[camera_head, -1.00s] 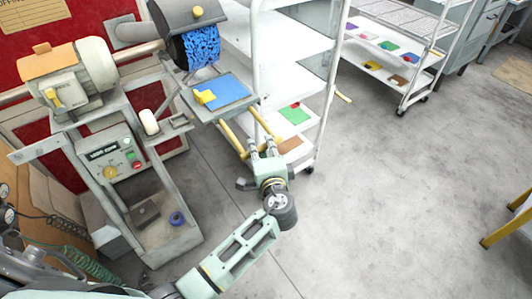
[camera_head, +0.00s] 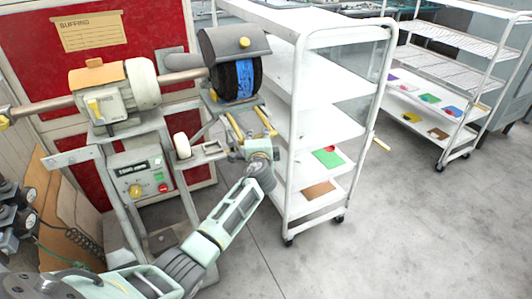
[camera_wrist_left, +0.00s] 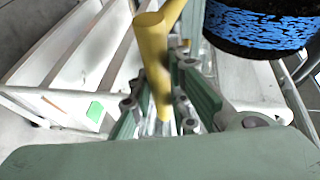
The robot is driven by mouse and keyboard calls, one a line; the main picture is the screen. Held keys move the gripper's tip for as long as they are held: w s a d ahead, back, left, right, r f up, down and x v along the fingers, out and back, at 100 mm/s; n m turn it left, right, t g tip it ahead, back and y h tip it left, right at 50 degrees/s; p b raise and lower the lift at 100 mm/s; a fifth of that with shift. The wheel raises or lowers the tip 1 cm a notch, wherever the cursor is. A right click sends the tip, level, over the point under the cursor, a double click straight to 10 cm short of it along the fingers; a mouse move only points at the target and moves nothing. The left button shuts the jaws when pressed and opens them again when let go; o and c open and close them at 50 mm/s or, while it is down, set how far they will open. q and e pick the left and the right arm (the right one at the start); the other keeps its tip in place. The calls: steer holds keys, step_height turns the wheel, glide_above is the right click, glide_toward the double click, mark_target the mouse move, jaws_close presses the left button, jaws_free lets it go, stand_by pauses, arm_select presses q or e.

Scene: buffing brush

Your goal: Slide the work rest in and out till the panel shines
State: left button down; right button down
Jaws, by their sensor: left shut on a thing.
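The buffing brush (camera_head: 236,80), dark with a blue band, hangs under a grey hood. The grey work rest (camera_head: 214,104) is below it, mostly hidden by the brush; I cannot make out the panel on it. Yellow handle bars (camera_head: 266,121) run from the rest toward my left gripper (camera_head: 250,139). In the left wrist view, my left gripper (camera_wrist_left: 166,105) is shut on the yellow handle (camera_wrist_left: 152,50), with the blue and black brush (camera_wrist_left: 262,28) close at the upper right. My right gripper is out of view.
A white cart (camera_head: 298,110) stands just right of the machine, close to my left gripper. A control box (camera_head: 140,175) with a display and buttons sits on the machine's left. A second rack (camera_head: 445,90) stands farther right. The floor at the right is clear.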

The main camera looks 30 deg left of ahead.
arm_select(q)
steer(key=shift+w+a+b, duration=0.3)
steer(key=shift+w+a, duration=0.4)
steer(key=shift+a, duration=0.3)
steer(key=c, duration=1.6)
jaws_free()
steer(key=shift+c, duration=0.2)
steer(key=shift+d, duration=0.1)
steer(key=v, duration=1.2)
